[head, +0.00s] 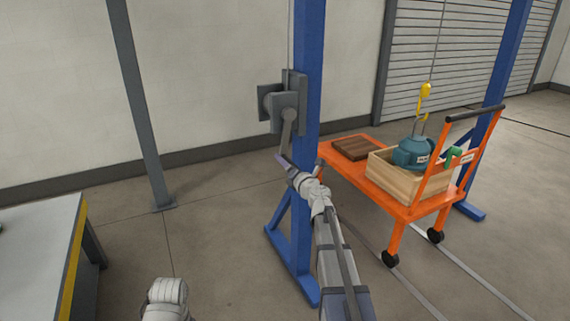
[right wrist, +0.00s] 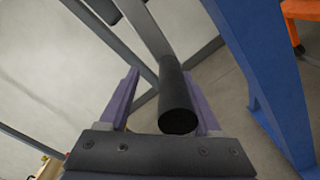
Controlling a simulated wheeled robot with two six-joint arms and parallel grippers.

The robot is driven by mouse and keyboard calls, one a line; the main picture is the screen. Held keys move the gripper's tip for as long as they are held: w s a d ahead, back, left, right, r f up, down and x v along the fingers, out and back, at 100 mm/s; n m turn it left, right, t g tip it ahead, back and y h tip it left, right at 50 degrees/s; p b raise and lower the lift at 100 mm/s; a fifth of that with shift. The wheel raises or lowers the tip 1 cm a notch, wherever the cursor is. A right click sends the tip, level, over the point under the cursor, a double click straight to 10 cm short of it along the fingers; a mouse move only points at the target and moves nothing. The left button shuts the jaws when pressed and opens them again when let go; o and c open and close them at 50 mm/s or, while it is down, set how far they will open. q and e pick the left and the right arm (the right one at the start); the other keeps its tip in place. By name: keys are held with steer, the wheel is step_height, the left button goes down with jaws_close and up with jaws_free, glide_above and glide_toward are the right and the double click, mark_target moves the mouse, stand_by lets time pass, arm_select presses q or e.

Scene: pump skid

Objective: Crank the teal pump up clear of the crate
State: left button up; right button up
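The teal pump (head: 408,154) sits in an open wooden crate (head: 395,184), its lower part hidden by the crate walls. A yellow hook (head: 425,92) is above it, at the pump's metal lifting loop. The grey winch (head: 287,104) is on the near blue post, with its crank arm (head: 288,128) hanging down. My right gripper (head: 291,170) is at the crank's lower end. In the right wrist view, the black crank grip (right wrist: 177,103) lies between the purple fingers of my right gripper (right wrist: 160,100), with a gap at the left finger. My left gripper is not in view.
Blue posts (head: 309,60) stand near the winch and behind the cart. A grey table (head: 35,250) is at left. The floor between is clear.

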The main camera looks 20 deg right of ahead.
steer(key=s, duration=0.8)
steer(key=shift+s+d, duration=0.15)
steer(key=shift+s, duration=0.25)
steer(key=shift+s, duration=0.1)
stand_by(0.5)
steer(key=s, duration=0.7)
steer(key=shift+s+d, duration=0.15)
steer(key=shift+s, duration=0.15)
steer(key=shift+c, duration=0.3)
